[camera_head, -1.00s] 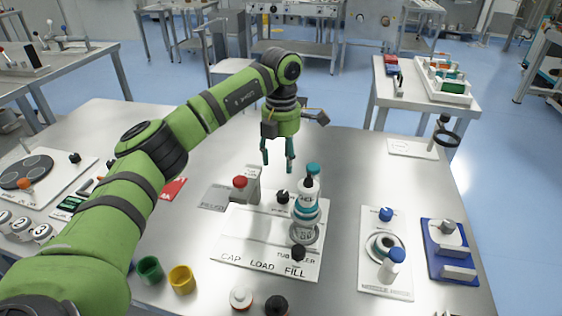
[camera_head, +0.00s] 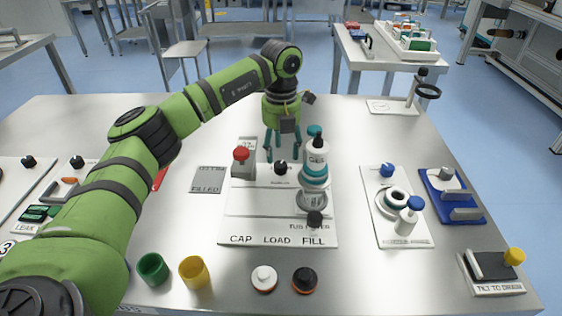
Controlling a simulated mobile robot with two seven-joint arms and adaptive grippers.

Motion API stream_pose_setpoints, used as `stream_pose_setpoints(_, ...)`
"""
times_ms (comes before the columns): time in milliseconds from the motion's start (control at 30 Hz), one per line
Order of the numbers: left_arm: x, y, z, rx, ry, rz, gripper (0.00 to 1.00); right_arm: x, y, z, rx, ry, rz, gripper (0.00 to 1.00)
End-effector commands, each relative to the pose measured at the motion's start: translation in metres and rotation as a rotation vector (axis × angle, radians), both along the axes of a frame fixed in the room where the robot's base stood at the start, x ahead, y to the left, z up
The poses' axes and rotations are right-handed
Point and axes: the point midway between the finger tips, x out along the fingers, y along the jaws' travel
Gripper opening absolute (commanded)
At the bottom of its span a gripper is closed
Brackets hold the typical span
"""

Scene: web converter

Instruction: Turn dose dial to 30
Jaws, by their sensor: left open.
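The tube filler station (camera_head: 270,205) is a white board marked CAP, LOAD and FILL. A small black knob (camera_head: 281,168) stands at its back, and a second black knob (camera_head: 314,219) stands at its front right. Their scale marks are too small to read, and I cannot tell for certain which is the dose dial. My left gripper (camera_head: 282,155) points down with its teal fingers apart and empty, close above or behind the back knob. I cannot tell whether a finger touches it. My right gripper is not in view.
A white and teal bottle-like column (camera_head: 315,170) stands just right of the back knob. A red-topped grey block (camera_head: 242,162) stands to its left. Green (camera_head: 152,268) and yellow (camera_head: 194,272) cups stand at the front. The bare table behind the station is free.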

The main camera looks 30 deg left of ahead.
Motion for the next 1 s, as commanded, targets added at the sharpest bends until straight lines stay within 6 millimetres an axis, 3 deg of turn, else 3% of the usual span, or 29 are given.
stream_pose_setpoints(100, -0.001, 0.001, -0.019, 0.001, 0.003, -0.001, 0.56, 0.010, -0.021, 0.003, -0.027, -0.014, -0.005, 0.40)
stream_pose_setpoints(200, -0.001, 0.001, -0.031, 0.000, 0.003, -0.001, 0.56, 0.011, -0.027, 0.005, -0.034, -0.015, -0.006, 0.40)
stream_pose_setpoints(600, 0.000, 0.001, -0.043, 0.001, 0.000, -0.002, 0.56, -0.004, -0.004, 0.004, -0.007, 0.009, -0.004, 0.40)
stream_pose_setpoints(633, 0.000, 0.001, -0.043, 0.001, 0.000, -0.002, 0.52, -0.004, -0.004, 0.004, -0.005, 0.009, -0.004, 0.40)
stream_pose_setpoints(767, 0.000, 0.001, -0.043, 0.001, 0.000, -0.002, 0.00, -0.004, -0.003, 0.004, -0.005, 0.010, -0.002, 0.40)
stream_pose_setpoints(1000, 0.000, 0.001, -0.043, 0.002, 0.000, -0.025, 0.00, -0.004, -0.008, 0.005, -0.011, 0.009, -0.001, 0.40)
